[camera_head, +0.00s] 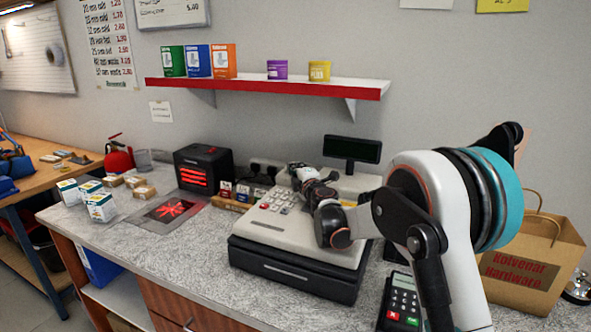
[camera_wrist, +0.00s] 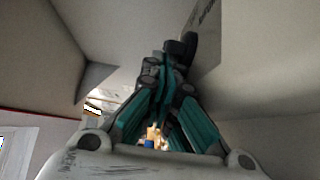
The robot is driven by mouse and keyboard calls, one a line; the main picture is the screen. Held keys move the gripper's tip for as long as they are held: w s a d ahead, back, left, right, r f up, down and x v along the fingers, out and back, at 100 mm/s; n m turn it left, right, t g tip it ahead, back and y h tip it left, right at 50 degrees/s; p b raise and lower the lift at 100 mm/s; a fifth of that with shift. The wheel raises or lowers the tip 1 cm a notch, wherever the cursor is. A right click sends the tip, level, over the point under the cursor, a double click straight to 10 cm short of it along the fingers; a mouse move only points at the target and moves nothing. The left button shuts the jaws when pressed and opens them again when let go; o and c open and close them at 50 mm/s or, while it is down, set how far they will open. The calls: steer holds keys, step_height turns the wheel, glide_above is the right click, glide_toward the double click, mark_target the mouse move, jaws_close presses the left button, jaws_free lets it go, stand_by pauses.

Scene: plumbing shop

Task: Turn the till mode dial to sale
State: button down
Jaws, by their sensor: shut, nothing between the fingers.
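The till (camera_head: 285,262) is a pale grey register with a dark drawer base, standing on the counter with its keypad (camera_head: 277,201) showing. My gripper (camera_head: 296,168) reaches over the till's back part, just left of the customer display. In the wrist view its teal and black fingers (camera_wrist: 166,62) are closed together with nothing held. A dark rounded shape (camera_wrist: 189,42) shows by the fingertips, against a pale panel with dark lettering; it may be the mode dial, but I cannot tell. The dial and its setting are not clear in the head view, where my arm covers part of the till.
A dark customer display (camera_head: 352,149) rises behind the till. A card terminal (camera_head: 402,303) stands at its front right and a paper bag (camera_head: 533,262) farther right. A black heater-like box (camera_head: 203,168) and small cartons (camera_head: 101,206) are left. A red-edged shelf (camera_head: 265,88) hangs above.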

steer(key=shift+h, duration=0.3)
steer(key=m+h, duration=0.1)
steer(key=h, duration=0.1)
steer(key=w+m+h+p, duration=0.1)
steer(key=m+h, duration=0.1)
steer(key=a+m+t+h, duration=0.1)
steer(key=h, duration=0.1)
steer(key=shift+w+m+h, duration=0.15)
steer(key=shift+m+h, duration=0.25)
steer(key=m+h, duration=0.2)
steer(key=h, duration=0.1)
steer(key=w+m+g+h+p, duration=0.1)
steer(key=m+h, duration=0.1)
steer(key=h, duration=0.1)
steer(key=shift+w+a, duration=0.1)
steer(key=shift+a, duration=0.05)
steer(key=shift+w+m+g+h+p, duration=0.15)
steer(key=shift+m+g+h+p, duration=0.25)
steer(key=shift+h, duration=0.2)
